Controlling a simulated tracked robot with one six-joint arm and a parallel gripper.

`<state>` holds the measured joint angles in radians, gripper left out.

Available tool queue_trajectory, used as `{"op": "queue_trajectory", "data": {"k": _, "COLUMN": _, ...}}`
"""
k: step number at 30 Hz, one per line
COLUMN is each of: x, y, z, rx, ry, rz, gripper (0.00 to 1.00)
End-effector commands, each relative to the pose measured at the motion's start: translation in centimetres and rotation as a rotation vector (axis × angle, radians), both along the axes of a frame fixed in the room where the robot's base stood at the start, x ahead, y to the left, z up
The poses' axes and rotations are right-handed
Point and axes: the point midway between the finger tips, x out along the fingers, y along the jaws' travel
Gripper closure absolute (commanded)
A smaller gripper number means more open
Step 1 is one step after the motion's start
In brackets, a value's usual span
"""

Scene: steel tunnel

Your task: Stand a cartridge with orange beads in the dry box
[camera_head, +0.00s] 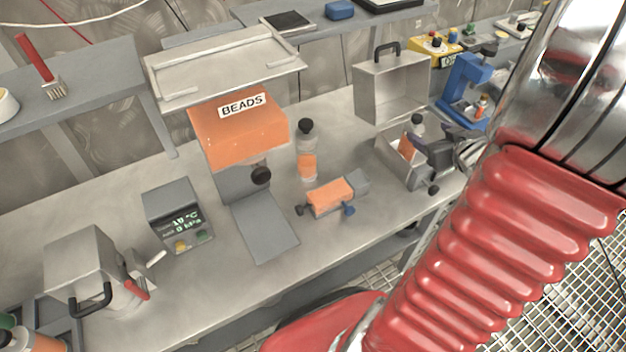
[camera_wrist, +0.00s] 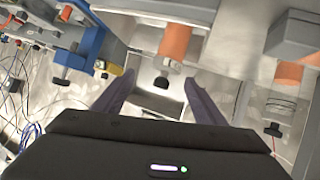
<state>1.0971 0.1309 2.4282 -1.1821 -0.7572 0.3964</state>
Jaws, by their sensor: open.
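A cartridge with orange beads (camera_head: 407,147) and a grey-and-black cap stands upright, as far as I can see, in the small open steel box (camera_head: 389,159), which looks like the dry box. My gripper (camera_head: 432,150) is open at its right side, with dark purple fingers. In the wrist view the fingers (camera_wrist: 158,103) are apart, and the orange cartridge (camera_wrist: 175,42) with its black cap shows beyond the gap. I cannot tell whether they touch it. A second orange-bead cartridge (camera_head: 307,164) with a black cap stands on the bench, left of the box.
An orange BEADS dispenser (camera_head: 238,135) stands mid-bench. An orange block in a grey fixture (camera_head: 330,193) lies before the standing cartridge. A steel case with a black handle (camera_head: 390,88) stands behind the box. A blue press (camera_head: 462,85) is right of it. A readout unit (camera_head: 178,213) sits left.

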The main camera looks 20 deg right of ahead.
Motion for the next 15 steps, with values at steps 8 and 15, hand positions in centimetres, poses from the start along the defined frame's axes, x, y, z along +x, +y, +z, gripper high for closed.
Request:
{"op": "queue_trajectory", "data": {"k": 8, "x": 3.1, "y": 2.8, "z": 4.8, "rx": -0.113, "ry": 0.092, "rz": -0.096, "gripper": 0.35}}
{"op": "queue_trajectory", "data": {"k": 15, "x": 3.8, "y": 7.4, "z": 8.1, "rx": -0.127, "ry": 0.158, "rz": -0.162, "gripper": 0.35}}
